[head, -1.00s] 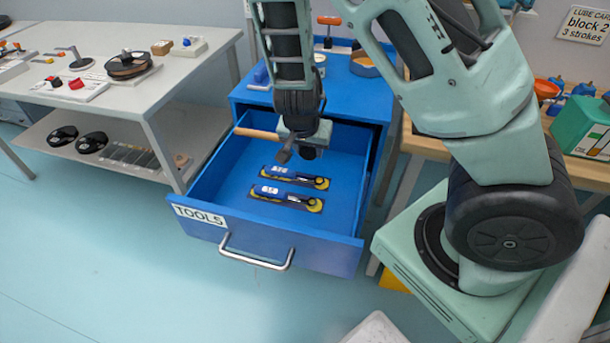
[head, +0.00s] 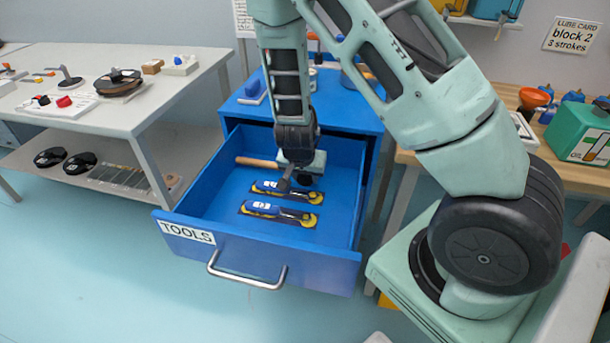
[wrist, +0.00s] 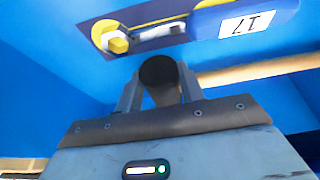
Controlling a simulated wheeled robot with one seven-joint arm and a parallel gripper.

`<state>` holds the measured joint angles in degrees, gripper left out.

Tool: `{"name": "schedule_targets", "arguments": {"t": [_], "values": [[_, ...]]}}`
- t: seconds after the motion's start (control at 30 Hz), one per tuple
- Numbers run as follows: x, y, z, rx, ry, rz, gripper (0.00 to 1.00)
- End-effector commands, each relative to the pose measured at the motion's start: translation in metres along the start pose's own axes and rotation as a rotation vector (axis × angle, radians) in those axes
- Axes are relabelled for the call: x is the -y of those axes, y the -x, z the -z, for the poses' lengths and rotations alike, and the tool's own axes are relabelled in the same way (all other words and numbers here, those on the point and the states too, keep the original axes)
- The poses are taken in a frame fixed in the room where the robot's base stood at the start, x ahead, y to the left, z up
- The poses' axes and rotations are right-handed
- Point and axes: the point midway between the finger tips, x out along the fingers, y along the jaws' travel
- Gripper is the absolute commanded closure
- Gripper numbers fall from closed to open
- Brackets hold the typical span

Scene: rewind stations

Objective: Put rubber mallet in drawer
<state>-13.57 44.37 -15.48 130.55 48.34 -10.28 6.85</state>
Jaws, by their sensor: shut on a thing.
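The rubber mallet shows as a pale wooden handle (head: 257,162) pointing left from my gripper. In the wrist view its dark round head (wrist: 160,75) sits between my fingers, with the handle (wrist: 262,71) running off to the right. My gripper (head: 286,184) points down inside the open blue drawer (head: 310,265) labelled TOOLS and is shut on the mallet. The mallet is low in the drawer, towards the back; whether it touches the floor I cannot tell. The gripper hides part of the head in the head view.
Two blue and yellow tools lie in the drawer, the nearer one (head: 279,213) in front of the other (head: 287,191). Drawer walls surround my gripper. A grey table (head: 150,95) stands left, a wooden bench (head: 550,160) right.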

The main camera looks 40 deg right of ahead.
Motion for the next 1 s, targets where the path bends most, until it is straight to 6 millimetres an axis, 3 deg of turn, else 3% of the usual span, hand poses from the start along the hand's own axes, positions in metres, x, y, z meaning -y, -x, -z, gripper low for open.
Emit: {"name": "schedule_targets", "arguments": {"t": [0.2,0.23,0.3,0.67,0.77,1.0], "values": [[0.0,-0.003,-0.001,-0.001,-0.001,0.0,0.98],[0.0,-0.003,-0.002,0.0,-0.001,0.0,0.59],[0.0,-0.003,-0.001,0.0,-0.001,0.0,0.4],[0.0,0.002,0.001,0.0,0.0,0.0,0.4],[0.001,0.014,0.001,-0.002,0.003,0.002,0.4],[0.002,0.065,0.002,-0.003,0.004,0.003,0.4]]}}
